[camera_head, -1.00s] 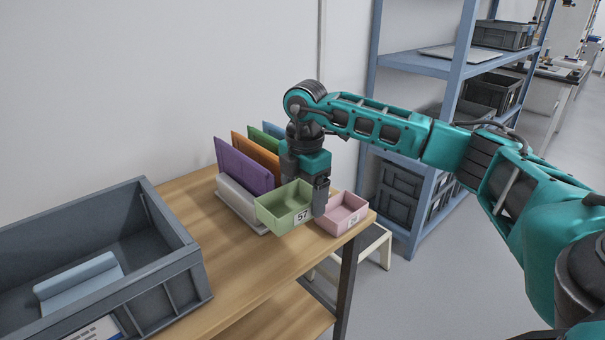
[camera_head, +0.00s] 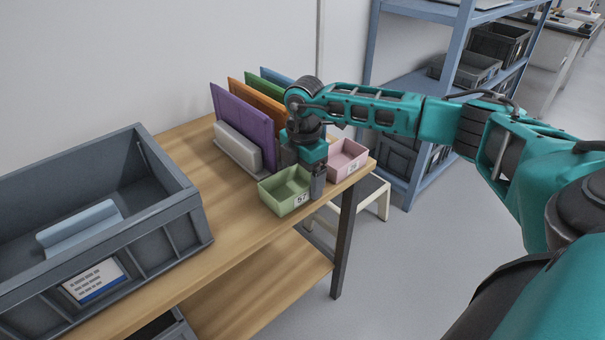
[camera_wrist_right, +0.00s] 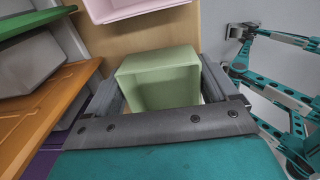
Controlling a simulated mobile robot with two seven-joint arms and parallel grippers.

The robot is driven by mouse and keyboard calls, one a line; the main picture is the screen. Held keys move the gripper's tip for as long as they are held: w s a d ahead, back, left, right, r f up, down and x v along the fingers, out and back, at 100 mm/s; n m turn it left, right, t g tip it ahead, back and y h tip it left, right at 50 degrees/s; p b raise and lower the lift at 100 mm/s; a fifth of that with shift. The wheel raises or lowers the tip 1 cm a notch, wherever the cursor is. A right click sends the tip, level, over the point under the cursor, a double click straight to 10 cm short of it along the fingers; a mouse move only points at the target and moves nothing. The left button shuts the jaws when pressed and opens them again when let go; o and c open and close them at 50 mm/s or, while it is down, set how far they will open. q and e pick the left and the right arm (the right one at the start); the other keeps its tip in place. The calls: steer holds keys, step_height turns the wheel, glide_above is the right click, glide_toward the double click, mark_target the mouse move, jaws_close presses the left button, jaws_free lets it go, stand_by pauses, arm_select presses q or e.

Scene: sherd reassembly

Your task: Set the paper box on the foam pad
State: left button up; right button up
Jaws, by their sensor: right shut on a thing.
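My right gripper (camera_head: 303,172) is shut on a small open green box (camera_head: 284,190) with a label reading 57. In the right wrist view the fingers (camera_wrist_right: 160,88) lie on two sides of the green box (camera_wrist_right: 160,85), which looks empty. The box is upright near the table's front edge; I cannot tell whether it touches the table. Nothing marks this box as paper. I cannot clearly pick out a foam pad; a pale blue piece (camera_head: 80,228) lies in the grey crate. My left gripper is not in view.
A pink box (camera_head: 346,158) stands at the table's right end. Behind the gripper, purple (camera_head: 240,115), orange and other upright panels stand by a pale grey block (camera_head: 237,150). The grey crate (camera_head: 160,215) fills the left. The wooden table (camera_head: 215,215) is bare between.

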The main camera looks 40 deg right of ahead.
steer(key=o, duration=0.8)
steer(key=shift+f, duration=0.1)
steer(key=shift+r, duration=0.3)
steer(key=r, duration=0.4)
steer(key=r+p, duration=0.1)
steer(key=r, duration=0.7)
steer(key=shift+s+d+r+p, duration=0.1)
steer(key=shift+s+r+p, duration=0.1)
steer(key=shift+s+p, duration=0.2)
